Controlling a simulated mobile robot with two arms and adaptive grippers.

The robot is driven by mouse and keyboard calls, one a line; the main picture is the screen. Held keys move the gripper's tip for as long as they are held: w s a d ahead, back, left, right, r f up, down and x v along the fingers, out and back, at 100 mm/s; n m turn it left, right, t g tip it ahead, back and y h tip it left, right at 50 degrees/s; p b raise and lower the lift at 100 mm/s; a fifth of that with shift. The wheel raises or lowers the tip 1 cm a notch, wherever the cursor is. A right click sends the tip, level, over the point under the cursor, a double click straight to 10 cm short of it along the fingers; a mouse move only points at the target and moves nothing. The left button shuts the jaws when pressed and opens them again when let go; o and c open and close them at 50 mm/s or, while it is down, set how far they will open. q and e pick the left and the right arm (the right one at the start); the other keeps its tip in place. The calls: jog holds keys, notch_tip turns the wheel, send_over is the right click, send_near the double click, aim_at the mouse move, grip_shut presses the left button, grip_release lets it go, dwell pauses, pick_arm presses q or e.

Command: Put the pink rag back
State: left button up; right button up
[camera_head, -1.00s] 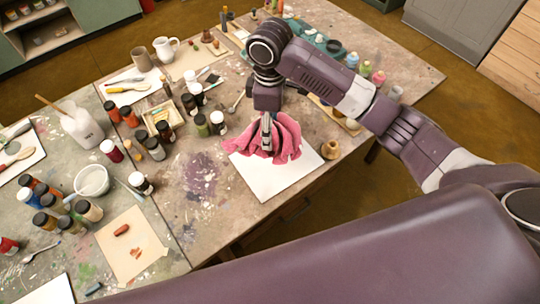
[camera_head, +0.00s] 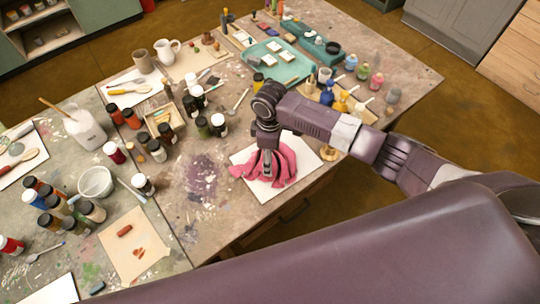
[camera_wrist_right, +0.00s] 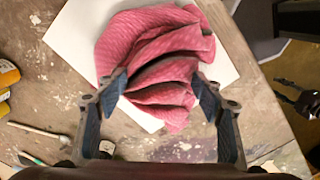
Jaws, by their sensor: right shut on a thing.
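The pink rag (camera_head: 284,163) is a bunched, ribbed cloth over a white sheet (camera_head: 262,190) at the table's front edge. My right gripper (camera_head: 267,170) points down and is shut on the rag. In the right wrist view, its two fingers (camera_wrist_right: 160,92) pinch folds of the rag (camera_wrist_right: 150,48) between them. The rag covers much of the sheet, and its edge hangs toward the sheet's border. Whether its underside rests on the sheet is hidden. A dark jawed shape (camera_wrist_right: 300,100) at the right wrist view's edge looks like my left gripper; its state is unclear.
A small wooden pot (camera_head: 328,153) stands right of the sheet, partly behind my arm. Dark paint jars (camera_head: 218,125) stand to the left. A teal tray (camera_head: 285,65) and yellow bottles (camera_head: 341,104) are farther back. Paint-stained bare tabletop (camera_head: 205,180) lies left of the sheet.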

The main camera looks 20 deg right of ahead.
jog(key=o, duration=1)
jog(key=shift+f, duration=0.15)
notch_tip(320, 180, up, 12)
jog(key=shift+r+b, duration=0.25)
jog(key=shift+b, duration=0.5)
